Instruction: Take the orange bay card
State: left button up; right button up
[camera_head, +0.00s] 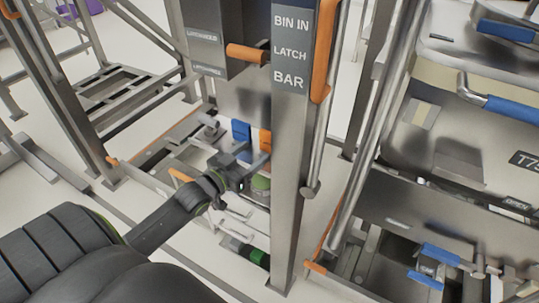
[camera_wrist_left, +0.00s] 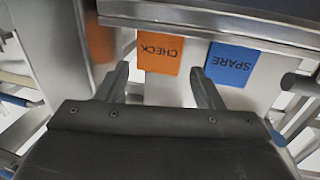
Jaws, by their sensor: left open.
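The orange bay card (camera_wrist_left: 160,52), marked CHECK and upside down in the left wrist view, hangs below a metal rail. It also shows in the head view (camera_head: 265,142), partly hidden by the post. A blue card (camera_wrist_left: 230,64), marked SPARE, hangs beside it, and the head view shows it too (camera_head: 241,132). My left gripper (camera_wrist_left: 160,76) is open, with one finger on each side of the orange card's lower edge. I cannot tell whether the tips touch it. In the head view my left gripper (camera_head: 244,163) is just in front of the cards. My right gripper is out of view.
A steel post (camera_head: 290,150) labelled BIN IN LATCH BAR stands just right of my left gripper. An orange handle (camera_head: 247,54) sticks out above. A large metal bin (camera_head: 450,150) with blue handles stands at the right.

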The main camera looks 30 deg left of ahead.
aim_at(267, 143)
pick_arm(q)
jog(key=shift+w+d, duration=0.1)
jog(key=shift+w, duration=0.95)
jog(key=shift+w+b, duration=0.35)
jog(key=shift+w+d+f, duration=0.1)
jog(key=shift+w, duration=0.25)
jog(key=w, duration=0.1)
jog(key=w+b, duration=0.1)
jog(key=w, duration=0.1)
jog(key=shift+w+d+f, duration=0.15)
jog(key=shift+w+d, duration=0.05)
jog(key=shift+d, duration=0.05)
jog(key=shift+w, duration=0.3)
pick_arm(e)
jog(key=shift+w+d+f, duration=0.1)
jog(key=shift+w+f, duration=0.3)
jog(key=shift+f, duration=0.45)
pick_arm(q)
jog(key=c, duration=0.6)
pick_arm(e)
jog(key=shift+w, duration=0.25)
